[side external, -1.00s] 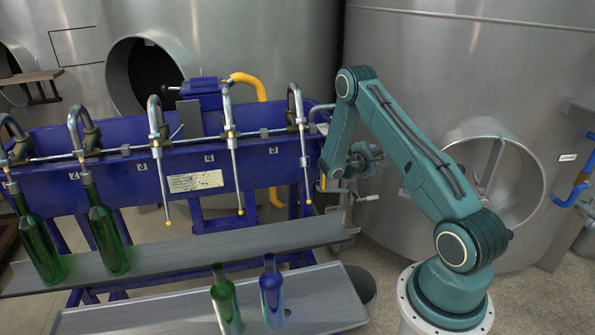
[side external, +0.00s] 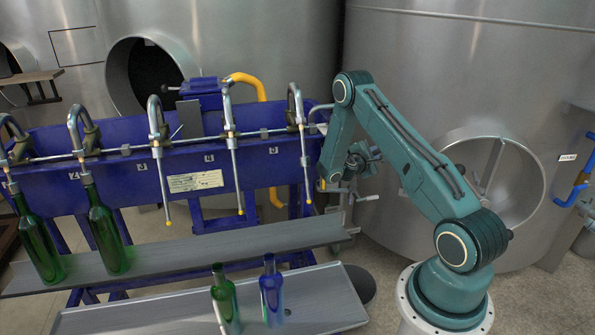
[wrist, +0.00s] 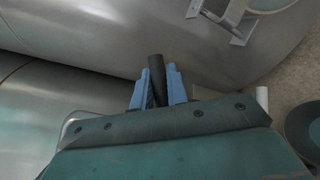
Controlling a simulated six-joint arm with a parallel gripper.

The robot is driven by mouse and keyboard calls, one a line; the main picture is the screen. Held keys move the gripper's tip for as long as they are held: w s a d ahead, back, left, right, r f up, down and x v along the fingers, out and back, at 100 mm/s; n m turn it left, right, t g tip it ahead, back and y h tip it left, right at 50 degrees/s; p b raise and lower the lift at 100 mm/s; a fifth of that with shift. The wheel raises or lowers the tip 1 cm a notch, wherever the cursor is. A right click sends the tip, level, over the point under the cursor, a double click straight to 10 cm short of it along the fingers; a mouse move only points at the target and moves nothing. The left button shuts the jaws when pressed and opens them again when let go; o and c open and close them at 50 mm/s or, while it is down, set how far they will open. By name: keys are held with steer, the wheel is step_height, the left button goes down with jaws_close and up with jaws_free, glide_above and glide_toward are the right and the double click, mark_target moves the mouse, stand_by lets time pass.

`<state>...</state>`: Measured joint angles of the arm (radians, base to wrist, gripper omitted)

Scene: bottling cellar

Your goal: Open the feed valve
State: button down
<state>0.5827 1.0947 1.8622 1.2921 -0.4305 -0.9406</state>
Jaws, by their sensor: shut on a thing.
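My gripper (wrist: 157,88) shows in the wrist view with two blue fingers. They are closed on a dark, rod-like handle (wrist: 157,68) whose end sticks out between them. This looks like the handle of the feed valve, but the valve body cannot be made out. In the side external view my gripper (side external: 364,158) is small and partly hidden by my wrist, beside the right end of the blue filling trough (side external: 262,172). The handle cannot be told apart there.
A crank with a pale grip (side external: 368,198) sits just below my gripper. Filling spouts line the trough. Green bottles (side external: 108,240) stand at the left, and a green and a blue bottle (side external: 271,292) stand in front. Large steel tanks (side external: 450,75) close off the back.

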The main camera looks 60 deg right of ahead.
steer(key=shift+w+a+r+n+g+h, duration=0.2)
steer(key=shift+r+n+g+h, duration=0.1)
steer(key=shift+r+n+h, duration=0.35)
steer(key=c, duration=1.4)
jaws_free()
steer(key=shift+s+d+f+m, duration=0.1)
steer(key=shift+f+m, duration=0.1)
steer(key=shift+m, duration=0.05)
steer(key=shift+s+d+f+m+t+y, duration=0.1)
steer(key=shift+f+m+t+y, duration=0.1)
steer(key=shift+f+m+y, duration=0.25)
steer(key=shift+s+d+f+m+t+y, duration=0.15)
steer(key=shift+m+t+y, duration=0.1)
steer(key=shift+y, duration=0.25)
steer(key=shift+w+a+r+m+t+y, duration=0.15)
steer(key=shift+a+r+m+t+y, duration=0.3)
steer(key=shift+a+r+m+y, duration=2.85)
steer(key=shift+w+a+r+n+t+h, duration=0.1)
steer(key=shift+a+r+n+t+h, duration=1)
steer(key=shift+a, duration=5.05)
steer(key=shift+w+a+r+m+g+y, duration=0.2)
steer(key=shift+a+r+m+y, duration=1.5)
steer(key=shift+a+r, duration=2.15)
